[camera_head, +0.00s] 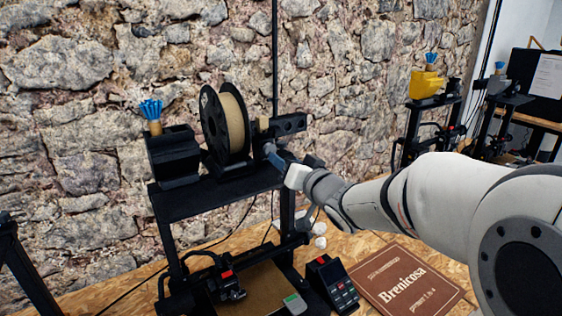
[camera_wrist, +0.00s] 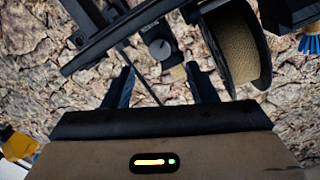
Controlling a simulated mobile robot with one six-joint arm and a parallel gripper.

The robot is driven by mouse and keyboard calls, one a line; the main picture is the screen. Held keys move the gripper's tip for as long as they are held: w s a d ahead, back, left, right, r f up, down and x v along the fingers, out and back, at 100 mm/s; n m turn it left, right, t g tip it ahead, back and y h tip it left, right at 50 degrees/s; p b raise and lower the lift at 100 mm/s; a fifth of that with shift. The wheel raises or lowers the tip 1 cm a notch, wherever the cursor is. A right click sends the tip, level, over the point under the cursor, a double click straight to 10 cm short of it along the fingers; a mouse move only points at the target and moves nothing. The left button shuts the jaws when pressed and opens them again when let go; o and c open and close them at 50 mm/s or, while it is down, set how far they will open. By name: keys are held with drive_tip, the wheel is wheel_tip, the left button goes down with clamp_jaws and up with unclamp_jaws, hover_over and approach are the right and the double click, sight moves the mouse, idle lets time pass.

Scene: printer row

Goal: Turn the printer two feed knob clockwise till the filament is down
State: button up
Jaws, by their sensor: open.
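The near printer (camera_head: 215,194) has a black top bar carrying a black spool of tan filament (camera_head: 231,122). The spool also shows at the upper right of the wrist view (camera_wrist: 238,48). A round grey knob (camera_wrist: 160,48) on a dark mount shows in the wrist view, with a small tan block (camera_wrist: 178,73) beside it. My gripper (camera_wrist: 163,80) is open, its two dark fingers spread; the knob appears beyond and between the tips, with no contact visible. No printer number is readable.
A black box (camera_head: 173,157) with a blue tuft stands left of the spool. A small control panel (camera_head: 332,283) and a brown "Brenicosa" sign (camera_head: 407,283) lie on the wooden table. Other printers, one with a yellow part (camera_head: 426,85), stand at right. A stone wall is behind.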

drive_tip(key=shift+s+d, duration=0.2)
drive_tip(key=shift+s, duration=0.1)
